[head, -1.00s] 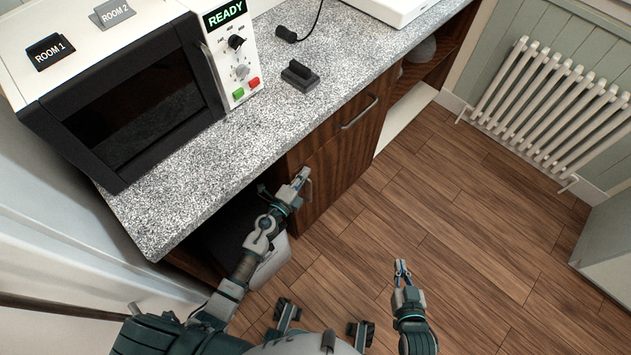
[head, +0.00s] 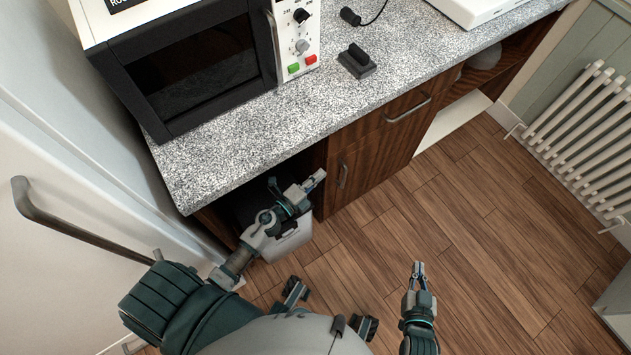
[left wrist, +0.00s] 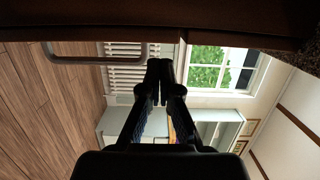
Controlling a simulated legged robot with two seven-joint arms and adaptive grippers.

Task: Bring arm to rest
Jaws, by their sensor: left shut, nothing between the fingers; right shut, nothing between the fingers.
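My left gripper (head: 316,178) is shut and empty. It is in front of the open space under the counter, just left of the wooden cabinet door's handle. In the left wrist view, its dark fingers (left wrist: 158,82) are together with nothing between them, below the underside of a dark wooden edge. My right gripper (head: 418,268) is shut and empty over the wooden floor at the lower right of the head view.
The speckled counter (head: 235,135) carries a microwave (head: 190,68) and a small black block (head: 357,61). Below are a drawer handle (head: 408,109) and a cabinet door handle (head: 342,177). A grey bin (head: 290,238) stands under the counter. A radiator (head: 585,135) is at right; the floor between is clear.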

